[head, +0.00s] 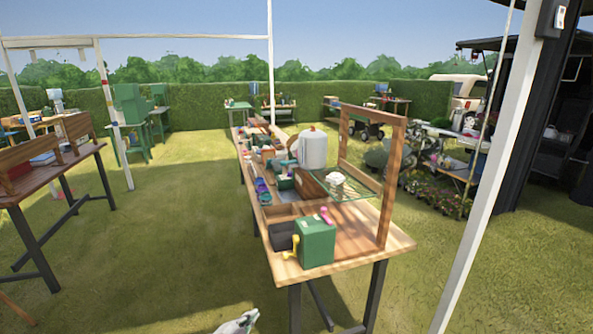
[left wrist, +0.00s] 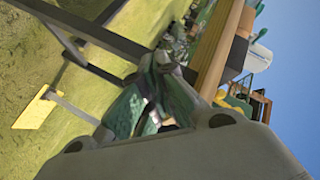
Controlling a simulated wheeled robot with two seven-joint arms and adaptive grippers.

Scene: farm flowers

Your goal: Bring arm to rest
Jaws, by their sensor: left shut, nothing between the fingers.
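My left gripper (head: 240,322) shows only in part at the bottom edge of the head view, low in front of the long wooden table (head: 345,255). It is shut and empty. In the left wrist view my left gripper (left wrist: 155,85) has its dark green fingers together, with the wooden table edge (left wrist: 222,50) to their right and grass behind. A gap separates the gripper from the table in the head view. My right gripper is not in view.
On the table stand a green box (head: 317,240) with a yellow handle, a wooden frame (head: 392,180), a white container (head: 313,150) and several small items. Another table (head: 60,180) is at left, and a white pole (head: 490,170) at right. Grass between the tables is clear.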

